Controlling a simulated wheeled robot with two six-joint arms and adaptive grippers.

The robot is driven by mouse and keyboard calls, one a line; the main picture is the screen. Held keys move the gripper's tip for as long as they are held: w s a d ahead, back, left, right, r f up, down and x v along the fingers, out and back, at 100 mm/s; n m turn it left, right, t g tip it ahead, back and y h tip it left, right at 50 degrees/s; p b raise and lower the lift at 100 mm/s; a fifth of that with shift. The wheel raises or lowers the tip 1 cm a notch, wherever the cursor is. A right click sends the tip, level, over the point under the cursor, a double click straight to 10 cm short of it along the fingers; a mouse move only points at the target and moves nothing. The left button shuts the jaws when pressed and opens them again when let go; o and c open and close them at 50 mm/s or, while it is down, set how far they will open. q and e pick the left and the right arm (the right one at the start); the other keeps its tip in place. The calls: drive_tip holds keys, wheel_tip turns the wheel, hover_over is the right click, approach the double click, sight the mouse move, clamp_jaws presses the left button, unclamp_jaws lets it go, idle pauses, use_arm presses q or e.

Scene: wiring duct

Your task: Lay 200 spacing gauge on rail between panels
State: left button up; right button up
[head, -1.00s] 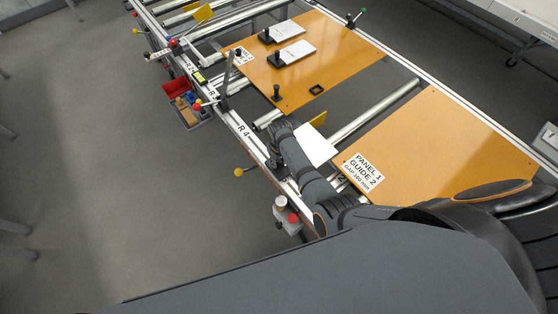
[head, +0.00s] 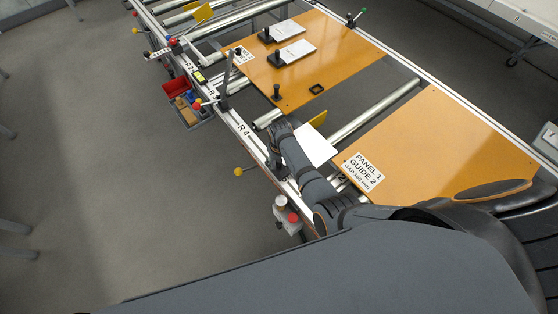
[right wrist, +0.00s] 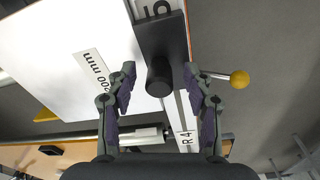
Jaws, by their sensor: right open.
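A white gauge plate (head: 312,147) with a black bar lies at the near rail, in the gap between the two orange panels. My left gripper is out of view.
The near orange panel (head: 440,150) is labelled "PANEL 1 GUIDE 2 GAP 160 mm". The far panel (head: 335,65) holds two white gauges (head: 291,52) with black handles. The rail (head: 242,130) marked R4 has a yellow-ball lever (head: 239,171). A parts bin (head: 188,108) hangs beside it.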

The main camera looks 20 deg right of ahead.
drive_tip(key=r, duration=0.7)
drive_tip(key=shift+s+r, duration=0.3)
